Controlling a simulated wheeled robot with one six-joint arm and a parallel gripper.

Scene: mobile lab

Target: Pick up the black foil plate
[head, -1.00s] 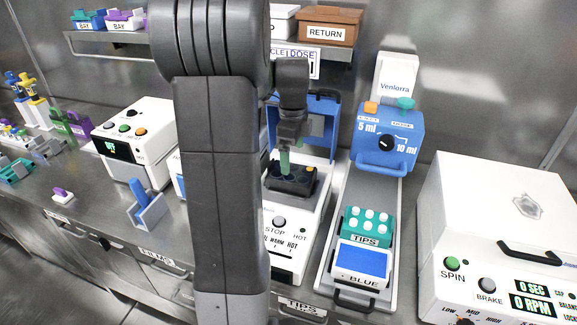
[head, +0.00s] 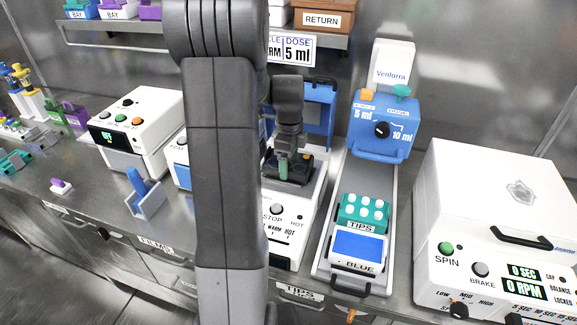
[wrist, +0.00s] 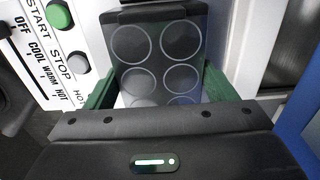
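The black foil plate (wrist: 155,62) is a dark plate with round wells, lying on a white heater (head: 292,222). In the head view the plate (head: 300,168) sits partly behind my gripper (head: 284,166). In the wrist view my gripper (wrist: 156,82) has its green fingers spread wide, one on each side of the plate. The fingertips lie close to its side edges; I cannot tell whether they touch. My palm hides the plate's near edge.
A blue-and-white dispenser (head: 384,127) stands to the right, with a teal tip rack (head: 362,213) before it. A white centrifuge (head: 490,205) is farther right. A blue frame (head: 321,100) rises behind the heater.

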